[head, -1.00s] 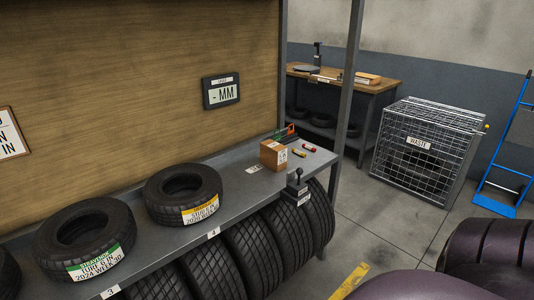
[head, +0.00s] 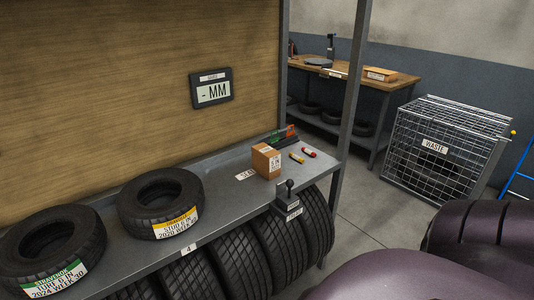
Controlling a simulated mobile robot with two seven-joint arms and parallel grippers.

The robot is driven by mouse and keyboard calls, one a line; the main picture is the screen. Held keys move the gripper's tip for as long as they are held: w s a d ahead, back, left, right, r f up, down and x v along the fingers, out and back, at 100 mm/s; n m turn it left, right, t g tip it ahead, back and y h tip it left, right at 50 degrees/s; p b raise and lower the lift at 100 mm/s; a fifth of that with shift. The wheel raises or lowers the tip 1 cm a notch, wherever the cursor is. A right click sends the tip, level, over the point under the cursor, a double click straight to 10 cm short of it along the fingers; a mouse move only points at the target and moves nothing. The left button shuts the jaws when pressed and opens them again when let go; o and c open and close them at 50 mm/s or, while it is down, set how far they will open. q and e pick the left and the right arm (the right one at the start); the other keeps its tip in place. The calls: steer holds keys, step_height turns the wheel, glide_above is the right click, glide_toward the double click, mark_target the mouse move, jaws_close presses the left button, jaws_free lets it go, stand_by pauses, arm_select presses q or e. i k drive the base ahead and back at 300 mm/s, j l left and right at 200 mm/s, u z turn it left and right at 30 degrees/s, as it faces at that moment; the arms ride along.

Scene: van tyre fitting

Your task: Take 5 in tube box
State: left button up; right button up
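A small brown cardboard box (head: 262,162) with a white label stands upright on the grey metal shelf (head: 221,194), near its right end. The label print is too small to read surely. Another low, open-looking orange-brown box (head: 381,74) lies on the wooden workbench at the back. Neither of my grippers is in view, and nothing touches the box on the shelf.
Two labelled tyres (head: 158,200) lie left of the box. Small red and yellow items (head: 309,152) lie right of it. A black-handled device (head: 288,200) is at the shelf's front edge, above standing tyres. A wire waste cage (head: 440,150) stands right. Purple rounded shapes cover the lower right.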

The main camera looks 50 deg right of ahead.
mark_target(266, 160)
steer(key=l, duration=0.9)
steer(key=l+u, duration=0.1)
steer(key=l, duration=0.75)
steer(key=k, duration=0.05)
